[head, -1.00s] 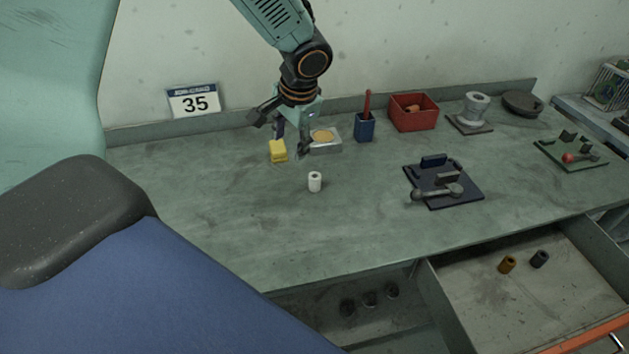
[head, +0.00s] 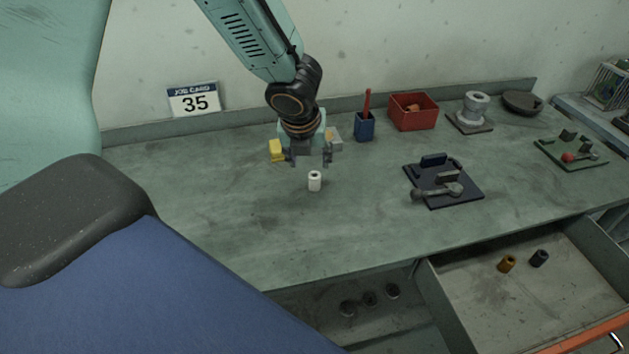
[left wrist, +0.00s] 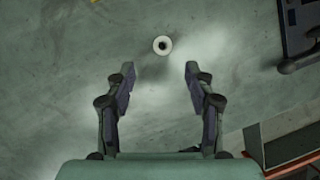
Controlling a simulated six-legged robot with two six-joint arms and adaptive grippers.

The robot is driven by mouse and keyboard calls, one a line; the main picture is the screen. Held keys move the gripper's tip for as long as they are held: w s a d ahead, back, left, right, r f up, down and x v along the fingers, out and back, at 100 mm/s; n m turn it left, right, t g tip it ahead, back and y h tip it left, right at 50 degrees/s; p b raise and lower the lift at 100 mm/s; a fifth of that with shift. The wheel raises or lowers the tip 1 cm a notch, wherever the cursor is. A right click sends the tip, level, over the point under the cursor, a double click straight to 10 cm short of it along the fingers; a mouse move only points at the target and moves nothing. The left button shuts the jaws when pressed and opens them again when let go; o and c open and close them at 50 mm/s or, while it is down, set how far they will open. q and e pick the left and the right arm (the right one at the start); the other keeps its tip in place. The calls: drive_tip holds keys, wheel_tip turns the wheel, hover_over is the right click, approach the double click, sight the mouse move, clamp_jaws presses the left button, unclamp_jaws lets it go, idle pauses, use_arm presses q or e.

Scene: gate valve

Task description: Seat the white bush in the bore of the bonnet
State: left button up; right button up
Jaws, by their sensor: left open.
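The white bush (head: 314,182) stands upright on the bench, its hole facing up. In the left wrist view the bush (left wrist: 162,45) lies just beyond the fingertips, roughly centred between them. My left gripper (head: 310,162) is open and empty, pointing down above and slightly behind the bush. Its two fingers also show spread apart in the left wrist view (left wrist: 159,70). A grey flanged part (head: 476,106), which looks like the bonnet, stands on a plate at the back right; its top is open. My right gripper is not in view.
A dark clamp fixture (head: 443,184) lies right of the bush. A yellow block (head: 276,150), blue holder (head: 365,127) and red bin (head: 413,112) stand behind. An open drawer (head: 480,300) at front right holds a brown bush (head: 507,264) and a dark bush (head: 539,259). The bench's left front is clear.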

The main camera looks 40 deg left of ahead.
sight(314, 175)
use_arm(q)
drive_tip(key=shift+m, duration=0.8)
drive_tip(key=x, duration=0.2)
drive_tip(key=b+x, duration=0.1)
drive_tip(key=x, duration=0.5)
drive_tip(key=shift+w+d+r+b, duration=0.1)
drive_tip(key=shift+w+b, duration=0.2)
drive_tip(key=shift+b, duration=0.1)
drive_tip(key=shift+s, duration=0.1)
drive_tip(key=shift+r, duration=0.1)
drive_tip(key=shift+c, duration=0.9)
clamp_jaws()
